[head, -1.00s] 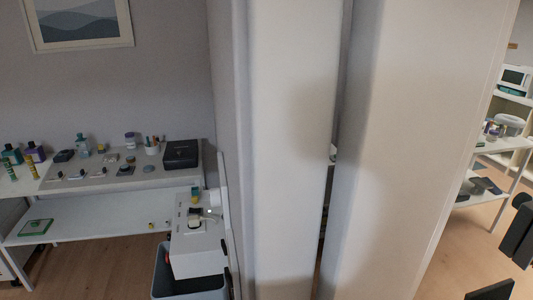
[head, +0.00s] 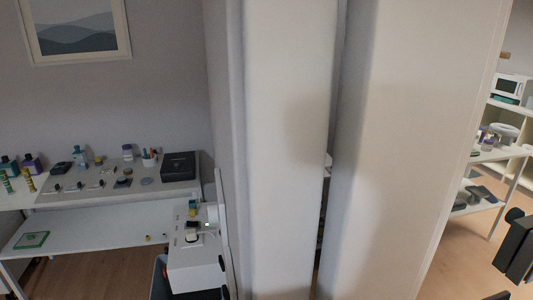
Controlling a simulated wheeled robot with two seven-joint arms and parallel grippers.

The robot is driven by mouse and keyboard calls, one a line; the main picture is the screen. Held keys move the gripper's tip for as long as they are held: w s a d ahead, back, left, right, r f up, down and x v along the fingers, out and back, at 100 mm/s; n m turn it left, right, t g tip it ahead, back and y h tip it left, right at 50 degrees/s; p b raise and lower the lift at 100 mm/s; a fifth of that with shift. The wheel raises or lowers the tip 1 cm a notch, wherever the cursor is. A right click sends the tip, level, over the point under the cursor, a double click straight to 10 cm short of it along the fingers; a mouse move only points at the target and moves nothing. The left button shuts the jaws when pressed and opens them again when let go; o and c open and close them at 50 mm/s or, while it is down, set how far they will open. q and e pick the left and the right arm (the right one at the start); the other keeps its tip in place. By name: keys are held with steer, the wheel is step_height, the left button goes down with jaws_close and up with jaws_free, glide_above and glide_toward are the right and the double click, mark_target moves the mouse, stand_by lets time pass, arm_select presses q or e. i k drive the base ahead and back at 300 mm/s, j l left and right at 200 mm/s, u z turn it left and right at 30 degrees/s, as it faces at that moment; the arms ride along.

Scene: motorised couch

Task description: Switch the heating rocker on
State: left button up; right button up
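No heating rocker can be made out for certain. A white box (head: 195,257) stands at the lower left beside the pale upright panels, with small dark and light fittings on its face, too small to read. I cannot tell whether one of them is the rocker, or its position. The couch is not recognisable in this view.
Tall pale panels (head: 400,160) fill the middle and block the view behind. A white table (head: 100,232) with bottles and a black case (head: 180,166) stands left. Black parts (head: 518,250) of something unidentified are at the right edge. Wooden floor shows at right.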

mark_target(222, 262)
steer(key=j, duration=0.6)
steer(key=j+z, duration=0.25)
steer(key=j, duration=0.15)
steer(key=k+j+z, duration=0.2)
steer(key=j, duration=0.2)
steer(key=i, duration=0.05)
